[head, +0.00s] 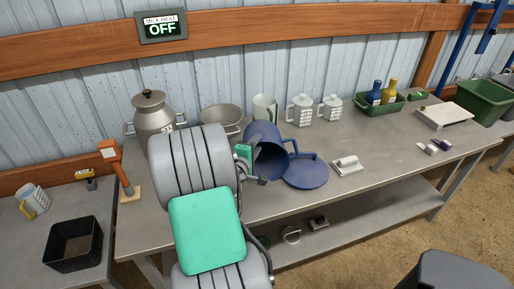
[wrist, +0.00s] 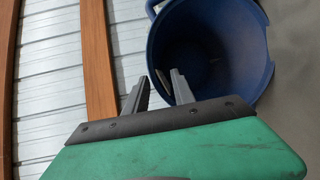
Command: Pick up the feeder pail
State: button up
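The feeder pail is a blue bucket (head: 262,135) in the middle of the workbench, tilted with its dark mouth toward me. A blue handle shows on its right side. In the wrist view the pail (wrist: 252,75) fills the upper right, its open mouth facing the camera. My gripper (head: 256,172) is at the pail's left front edge, partly hidden by my arm. In the wrist view its fingers (wrist: 159,80) are apart, with the pail's near left rim around the gap. The right finger overlaps the mouth. I cannot tell whether either finger touches the pail.
A blue round lid (head: 306,174) lies right of the pail. A metal milk can (head: 153,118) and a grey bowl (head: 222,115) stand behind my arm. White jugs (head: 300,110) stand along the back. A white-handled tool (head: 347,165) lies right of the lid.

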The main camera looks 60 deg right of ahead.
jog(key=d, duration=0.4)
jog(key=d+p, duration=0.1)
jog(key=d, duration=0.1)
jog(key=shift+w+f, duration=0.15)
jog(key=shift+f, duration=0.2)
grip_shut()
jog(key=shift+r, duration=0.1)
dwell(0.8)
